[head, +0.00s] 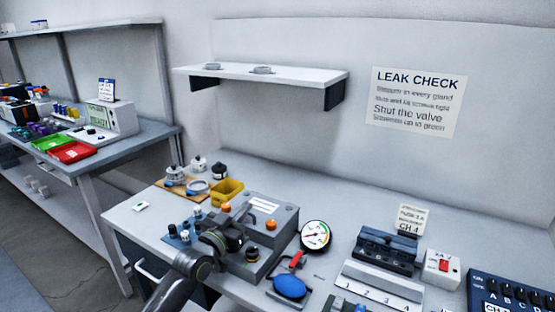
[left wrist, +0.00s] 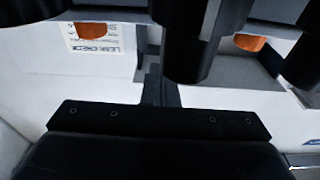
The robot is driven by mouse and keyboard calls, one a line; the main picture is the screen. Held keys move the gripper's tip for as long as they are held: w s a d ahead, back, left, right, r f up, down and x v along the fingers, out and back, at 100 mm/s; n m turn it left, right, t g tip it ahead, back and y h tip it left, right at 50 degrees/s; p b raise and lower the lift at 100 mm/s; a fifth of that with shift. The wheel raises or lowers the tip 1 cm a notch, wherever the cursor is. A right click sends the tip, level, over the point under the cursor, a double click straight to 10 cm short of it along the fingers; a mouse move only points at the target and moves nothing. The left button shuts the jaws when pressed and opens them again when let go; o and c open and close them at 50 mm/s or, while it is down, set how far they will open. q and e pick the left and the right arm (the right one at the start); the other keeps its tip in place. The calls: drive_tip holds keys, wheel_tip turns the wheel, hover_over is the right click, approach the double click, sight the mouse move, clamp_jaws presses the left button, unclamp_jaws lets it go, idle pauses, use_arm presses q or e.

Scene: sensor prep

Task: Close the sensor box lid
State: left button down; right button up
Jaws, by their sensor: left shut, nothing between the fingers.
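The sensor box (head: 285,222) is a grey case on the bench, with a white label on its upper face and two orange knobs (head: 271,225) at its front corners. My left gripper (head: 234,232) is shut and empty, directly in front of the box between the knobs. The arm and gripper cover part of the box front, so I cannot tell how far the lid is open or whether I touch it. The left wrist view shows two orange knobs (left wrist: 250,43) near the top, with dark gripper parts between them. My right gripper is not in view.
Blue and dark fittings (head: 183,232) stand left of the box and a yellow bin (head: 227,190) behind it.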

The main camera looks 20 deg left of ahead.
use_arm(q)
drive_tip(key=p+v, duration=0.4)
drive_tip(key=v, duration=1.3)
drive_tip(key=shift+s, duration=0.25)
drive_tip(key=s+a+f+n+g+y, duration=0.1)
drive_tip(key=a+f+g+y, duration=0.15)
drive_tip(key=f, duration=0.65)
drive_tip(key=s+a+f+n+g+y, duration=0.1)
drive_tip(key=a+f+g, duration=0.15)
drive_tip(key=f, duration=0.75)
drive_tip(key=s+f+n+g+y, duration=0.15)
drive_tip(key=s+f, duration=0.25)
drive_tip(key=f, duration=0.4)
drive_tip(key=s+f+m+g, duration=0.1)
drive_tip(key=s+f+g, duration=0.3)
drive_tip(key=f, duration=0.5)
drive_tip(key=s+d+f+g, duration=0.2)
drive_tip(key=s+f, duration=0.4)
drive_tip(key=s, duration=0.3)
drive_tip(key=s+d+f+g, duration=0.3)
drive_tip(key=s+f, duration=0.3)
drive_tip(key=s, duration=0.3)
drive_tip(key=s+d+f+g+h, duration=0.1)
drive_tip(key=s+d+f+g, duration=0.2)
drive_tip(key=s, duration=0.7)
wheel_tip(320, 180, down, 4)
drive_tip(key=shift+d+r, duration=0.25)
drive_tip(key=shift+d, duration=0.7)
